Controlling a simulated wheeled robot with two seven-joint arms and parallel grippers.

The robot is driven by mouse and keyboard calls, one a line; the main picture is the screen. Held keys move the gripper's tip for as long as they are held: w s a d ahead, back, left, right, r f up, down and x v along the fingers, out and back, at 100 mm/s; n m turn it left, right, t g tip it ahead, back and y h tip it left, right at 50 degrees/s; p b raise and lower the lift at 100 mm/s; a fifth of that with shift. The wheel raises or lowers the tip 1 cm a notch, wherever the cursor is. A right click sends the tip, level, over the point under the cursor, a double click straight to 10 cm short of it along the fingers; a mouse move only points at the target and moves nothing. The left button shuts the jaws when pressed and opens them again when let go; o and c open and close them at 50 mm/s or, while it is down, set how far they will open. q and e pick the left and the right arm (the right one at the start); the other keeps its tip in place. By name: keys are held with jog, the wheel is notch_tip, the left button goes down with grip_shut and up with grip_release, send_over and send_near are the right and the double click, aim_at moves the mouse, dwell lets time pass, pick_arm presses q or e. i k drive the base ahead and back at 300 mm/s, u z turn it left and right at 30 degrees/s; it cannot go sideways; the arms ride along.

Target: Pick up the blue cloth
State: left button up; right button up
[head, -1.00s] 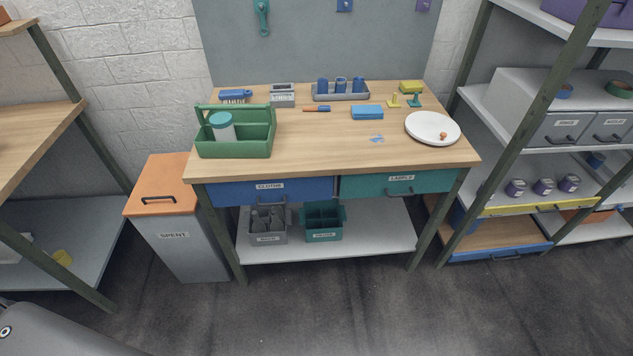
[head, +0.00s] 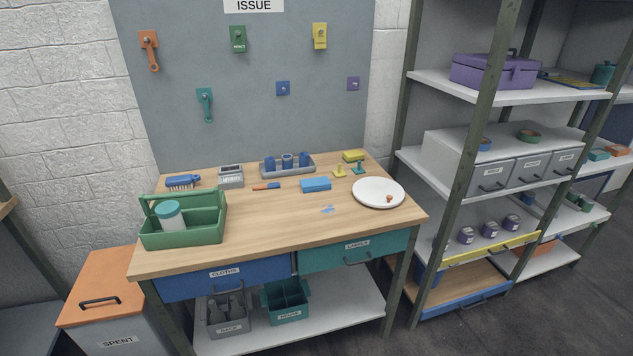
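A folded blue block that looks like the blue cloth (head: 315,185) lies flat on the wooden workbench (head: 270,226), right of the middle. Nothing touches it from above. A small patch of blue marks (head: 328,209) is on the bench top in front of it. A blue drawer (head: 190,281) labelled as cloths is shut under the left half of the bench. Neither of my grippers is in view.
A green caddy (head: 207,235) with a teal-lidded jar (head: 171,221) stands on the bench's left. A white plate (head: 365,192) is to the cloth's right. Behind are a grey tray of blue cylinders (head: 288,168) and an orange-handled tool (head: 266,187). A shelf rack (head: 480,110) stands right.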

aim_at(307, 185)
jog(key=u, duration=2)
jog(key=i, duration=1.8)
jog(key=z, duration=3.75)
